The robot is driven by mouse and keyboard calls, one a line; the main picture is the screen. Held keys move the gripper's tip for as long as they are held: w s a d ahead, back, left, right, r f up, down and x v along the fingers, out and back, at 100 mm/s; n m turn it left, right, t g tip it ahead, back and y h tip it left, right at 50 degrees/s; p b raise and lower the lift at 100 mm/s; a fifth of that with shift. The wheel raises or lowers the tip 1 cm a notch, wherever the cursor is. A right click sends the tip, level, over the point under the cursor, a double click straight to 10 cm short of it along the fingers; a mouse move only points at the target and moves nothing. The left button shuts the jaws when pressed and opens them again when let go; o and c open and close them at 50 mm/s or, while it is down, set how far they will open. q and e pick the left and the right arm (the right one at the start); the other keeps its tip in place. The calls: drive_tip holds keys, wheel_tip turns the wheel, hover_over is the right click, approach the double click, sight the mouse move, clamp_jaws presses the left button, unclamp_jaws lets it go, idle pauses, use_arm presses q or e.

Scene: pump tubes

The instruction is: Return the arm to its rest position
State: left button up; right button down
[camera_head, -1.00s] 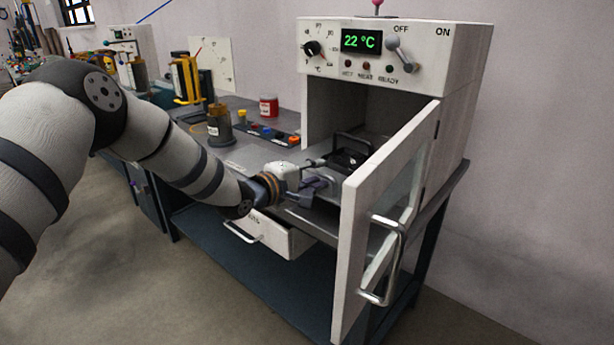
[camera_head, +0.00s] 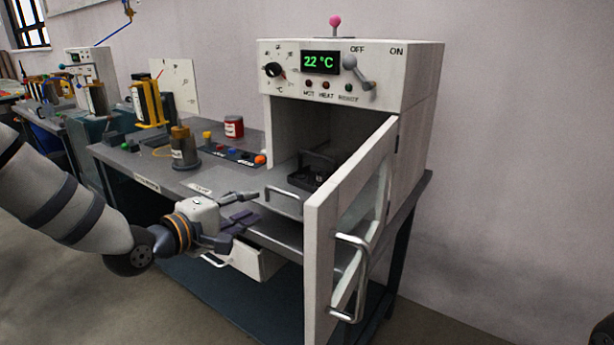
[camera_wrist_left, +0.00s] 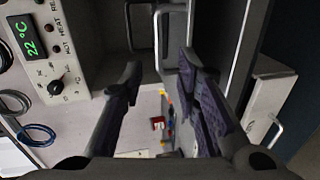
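My left gripper (camera_head: 246,208) is in front of the bench, left of the open oven door. Its two fingers are spread apart with nothing between them. In the left wrist view the fingers (camera_wrist_left: 165,100) also stand wide apart and empty. A white oven (camera_head: 420,75) reading 22 °C stands on the bench with its door (camera_head: 322,225) swung open. Inside the oven sits a tray with a dark handle (camera_head: 318,158), and a metal handle (camera_head: 284,192) shows at its front. My right gripper is not in view; only a dark piece shows at the lower right edge.
The grey bench (camera_head: 135,160) carries an amber-topped container (camera_head: 183,148), a red jar (camera_head: 234,127) and a strip of coloured knobs. A white drawer (camera_head: 250,262) stands partly open under the bench. Free floor lies at the lower left.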

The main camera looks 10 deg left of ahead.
use_arm(q)
drive_tip(key=s+d+f+m+g+y+p, duration=0.1)
drive_tip(key=s+d+f+m+g, duration=0.25)
drive_tip(key=s+f, duration=0.55)
drive_tip(key=s+d+f+m+g+y, duration=0.15)
drive_tip(key=s+f+g, duration=0.25)
drive_tip(key=s+f, duration=0.6)
drive_tip(key=s+f+m+g+y, duration=0.1)
drive_tip(key=s+f+m+g, duration=0.1)
drive_tip(key=s, duration=0.8)
drive_tip(key=s+a+f+m+g+y+p, duration=0.1)
drive_tip(key=s+f+m+g, duration=0.2)
drive_tip(key=s, duration=0.7)
drive_tip(key=s+a+f+m+g+y, duration=0.1)
drive_tip(key=s+f+m+g, duration=0.2)
drive_tip(key=s, duration=0.8)
drive_tip(key=shift+f+g, duration=0.35)
drive_tip(key=shift+g, duration=0.5)
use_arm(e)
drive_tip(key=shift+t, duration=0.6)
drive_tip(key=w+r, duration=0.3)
